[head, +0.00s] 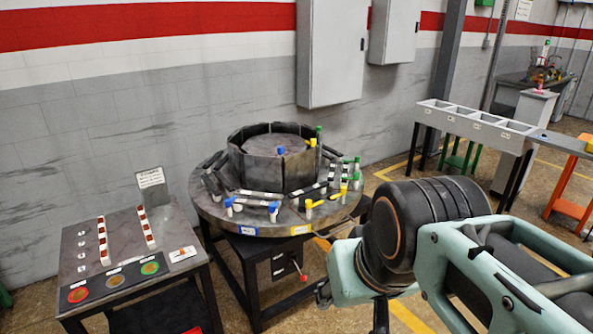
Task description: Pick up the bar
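Several dark and white bars (260,194) lie around the ring on the round metal table (222,219) in the middle. Some have blue, yellow or green ends or posts beside them. I cannot tell which one is the task's bar. My teal and black arm fills the lower right. Only dark parts of what looks like my gripper (380,314) show below the wrist at the bottom edge. It is to the right of and nearer than the round table, apart from the bars. Its fingertips and anything between them are hidden.
A raised segmented ring (243,163) stands on the round table. A control table (78,248) with red-and-white striped strips and coloured buttons stands at left. A trough bench (473,121) stands at back right. Grey cabinets (331,55) hang on the wall. Floor shows between the tables.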

